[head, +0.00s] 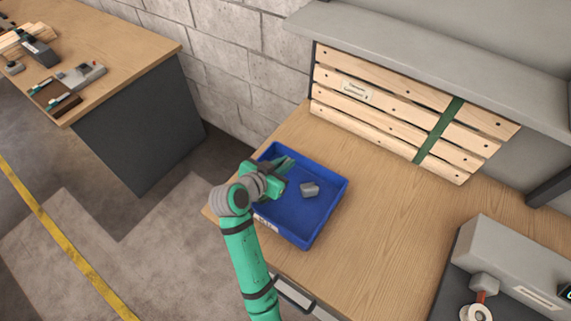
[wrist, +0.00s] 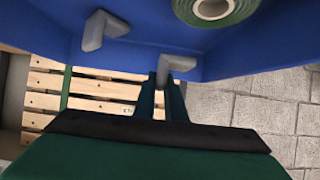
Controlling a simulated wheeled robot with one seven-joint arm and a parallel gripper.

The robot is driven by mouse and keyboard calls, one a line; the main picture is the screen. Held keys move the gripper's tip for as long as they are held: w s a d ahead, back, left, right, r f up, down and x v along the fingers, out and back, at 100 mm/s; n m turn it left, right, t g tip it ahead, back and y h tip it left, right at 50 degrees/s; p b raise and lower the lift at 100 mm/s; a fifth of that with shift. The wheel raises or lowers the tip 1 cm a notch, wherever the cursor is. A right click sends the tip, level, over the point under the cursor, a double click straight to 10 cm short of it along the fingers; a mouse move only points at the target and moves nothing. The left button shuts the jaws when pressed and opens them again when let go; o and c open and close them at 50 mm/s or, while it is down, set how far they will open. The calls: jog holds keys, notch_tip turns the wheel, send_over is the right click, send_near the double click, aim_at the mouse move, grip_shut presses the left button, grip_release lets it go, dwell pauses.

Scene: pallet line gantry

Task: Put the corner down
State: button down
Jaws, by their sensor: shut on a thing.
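My gripper (head: 284,166) is over the left part of the blue tray (head: 322,221) on the wooden bench. In the wrist view its two fingers (wrist: 164,86) are shut on a grey L-shaped corner (wrist: 178,63). The held corner is hidden by my gripper in the head view. A second grey corner (head: 310,189) lies on the tray floor to the right of my gripper; it also shows in the wrist view (wrist: 104,31). I cannot tell whether the held corner touches the tray.
A green roll (wrist: 214,8) lies in the tray. A slatted wooden panel (head: 400,110) with a green strap stands behind the tray. A grey machine (head: 515,265) sits at the right. Bare bench top (head: 400,220) lies between. Another bench (head: 110,50) is at the far left.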

jog(key=shift+w+a+f, duration=0.1)
jog(key=shift+w+f, duration=0.05)
jog(key=shift+f, duration=0.1)
jog(key=shift+w+a+f, duration=0.1)
jog(key=shift+w+f, duration=0.05)
jog(key=shift+f, duration=1.55)
jog(key=shift+f, duration=0.2)
jog(key=c, duration=1.8)
grip_release()
jog(key=shift+r, duration=0.1)
